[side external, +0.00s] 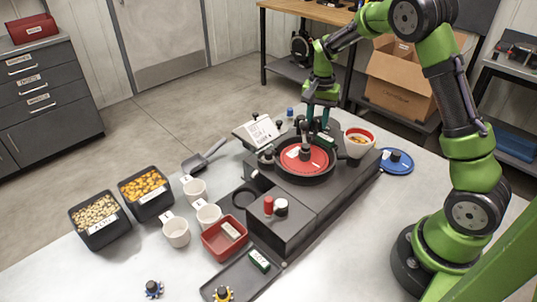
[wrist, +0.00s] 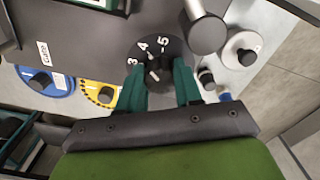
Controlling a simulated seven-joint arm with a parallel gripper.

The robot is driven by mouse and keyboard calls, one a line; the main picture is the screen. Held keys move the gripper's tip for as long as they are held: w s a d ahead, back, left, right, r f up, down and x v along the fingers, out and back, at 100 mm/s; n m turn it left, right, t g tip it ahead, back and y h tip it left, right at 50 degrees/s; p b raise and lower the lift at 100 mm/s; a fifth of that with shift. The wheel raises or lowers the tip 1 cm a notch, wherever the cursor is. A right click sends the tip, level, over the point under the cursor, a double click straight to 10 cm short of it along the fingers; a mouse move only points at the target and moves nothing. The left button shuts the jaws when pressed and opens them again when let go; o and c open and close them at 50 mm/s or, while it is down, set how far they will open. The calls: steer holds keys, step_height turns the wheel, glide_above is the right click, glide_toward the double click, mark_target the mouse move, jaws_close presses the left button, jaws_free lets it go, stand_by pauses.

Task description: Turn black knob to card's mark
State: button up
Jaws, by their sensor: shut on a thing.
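The black knob (wrist: 158,72) sits on a round black dial with white numbers 3, 4 and 5 in the wrist view. A pale line on the knob points up toward the 4; its exact setting is hard to tell. My gripper (wrist: 160,66) has its two teal fingers on either side of the knob, shut on it. In the side external view my gripper (side external: 321,113) reaches down at the machine's far end, and the knob is hidden there. A white card (side external: 258,132) leans on the machine's left side; its mark is too small to read.
A metal cylinder (wrist: 205,30) stands close to the dial. Blue (wrist: 62,80), yellow (wrist: 105,97) and white (wrist: 243,48) discs lie nearby.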

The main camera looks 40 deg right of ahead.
mark_target(317, 119)
steer(key=shift+r, duration=0.1)
steer(key=o, duration=1)
steer(key=shift+o, duration=0.2)
step_height(317, 119, up, 17)
